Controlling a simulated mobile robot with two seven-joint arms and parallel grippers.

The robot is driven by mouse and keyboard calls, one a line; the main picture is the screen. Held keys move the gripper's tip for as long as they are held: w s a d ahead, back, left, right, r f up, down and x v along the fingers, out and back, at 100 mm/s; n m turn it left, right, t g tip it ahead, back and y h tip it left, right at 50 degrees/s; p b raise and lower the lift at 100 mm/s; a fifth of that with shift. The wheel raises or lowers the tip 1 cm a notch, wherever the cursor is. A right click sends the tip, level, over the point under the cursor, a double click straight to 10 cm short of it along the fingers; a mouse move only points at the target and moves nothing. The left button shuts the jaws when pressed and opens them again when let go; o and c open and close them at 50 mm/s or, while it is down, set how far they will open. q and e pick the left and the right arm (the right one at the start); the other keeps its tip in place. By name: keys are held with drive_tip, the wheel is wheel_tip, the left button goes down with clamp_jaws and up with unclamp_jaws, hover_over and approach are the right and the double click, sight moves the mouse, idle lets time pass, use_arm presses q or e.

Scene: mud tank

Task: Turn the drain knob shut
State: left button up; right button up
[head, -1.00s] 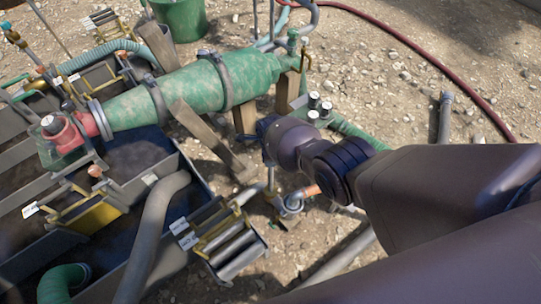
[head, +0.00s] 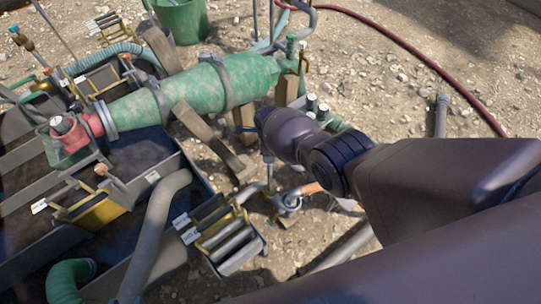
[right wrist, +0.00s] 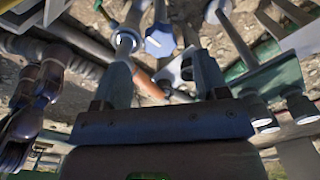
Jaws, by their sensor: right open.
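A blue faceted knob (right wrist: 160,41) shows in the right wrist view, ahead of my right gripper and between the lines of its fingers. It looks like the drain knob, but I cannot tell its turn position. My right gripper (right wrist: 160,66) is open, with one finger on each side and nothing held. The knob appears beyond the fingertips; contact cannot be made out. In the head view my right arm comes in from the right, and its fingers are hidden behind the wrist. My left gripper is not in view.
A round grey fitting (right wrist: 127,42) lies close to the left finger. Pipes and a green plate (right wrist: 270,78) crowd the right side. In the head view a green cylinder (head: 190,88) lies above the tank. A red hose (head: 425,62) crosses the gravel.

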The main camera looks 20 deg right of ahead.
wheel_tip(320, 180, up, 6)
drive_tip(key=p, duration=0.2)
drive_tip(key=shift+s, duration=0.1)
idle(0.5)
